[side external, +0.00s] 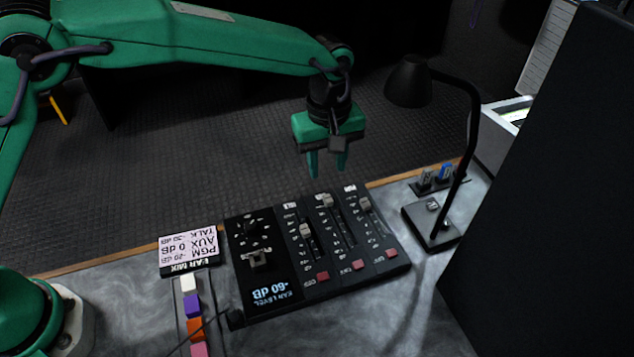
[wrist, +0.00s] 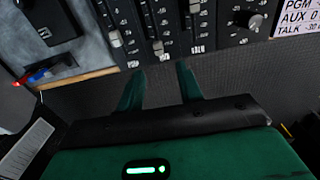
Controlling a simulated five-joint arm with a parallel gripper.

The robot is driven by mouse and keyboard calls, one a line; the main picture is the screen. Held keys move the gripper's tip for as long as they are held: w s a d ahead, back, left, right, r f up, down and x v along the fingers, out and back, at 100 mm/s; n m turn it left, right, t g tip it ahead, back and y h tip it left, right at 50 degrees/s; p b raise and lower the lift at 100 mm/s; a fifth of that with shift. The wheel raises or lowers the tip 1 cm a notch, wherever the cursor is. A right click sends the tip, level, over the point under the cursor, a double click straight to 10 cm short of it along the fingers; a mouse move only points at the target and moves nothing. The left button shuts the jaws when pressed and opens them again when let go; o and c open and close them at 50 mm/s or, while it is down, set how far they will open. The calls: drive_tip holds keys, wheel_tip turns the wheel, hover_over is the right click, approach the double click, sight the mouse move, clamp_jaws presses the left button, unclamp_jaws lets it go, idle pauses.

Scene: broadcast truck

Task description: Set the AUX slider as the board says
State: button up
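The board (side external: 190,249) is a small white card left of the mixer, upside down in the side view. It reads EAR MIX, PGM -20 dB, AUX 0 dB, TALK -30 dB, and is partly cut off in the wrist view (wrist: 296,18). The mixer (side external: 318,245) has three sliders. The middle one, apparently AUX, has its grey cap (side external: 326,200) near the labelled end, and this cap also shows in the wrist view (wrist: 158,46). The display (side external: 272,292) reads EAR LEVEL -60 dB. My gripper (side external: 327,165) is open and empty, raised beyond the mixer's labelled edge; its fingers (wrist: 160,88) touch nothing.
The other slider caps (side external: 305,229) and (side external: 365,203) flank the middle one. A knob (side external: 250,226) sits on the mixer's left panel. A black desk lamp (side external: 435,230) stands to the right, near small connectors (side external: 440,175). Coloured blocks (side external: 193,305) line up at left.

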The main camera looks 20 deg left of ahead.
sight(328, 197)
drive_tip(key=shift+d+f, duration=0.25)
drive_tip(key=shift+f, duration=0.1)
drive_tip(key=shift+f, duration=3.75)
clamp_jaws()
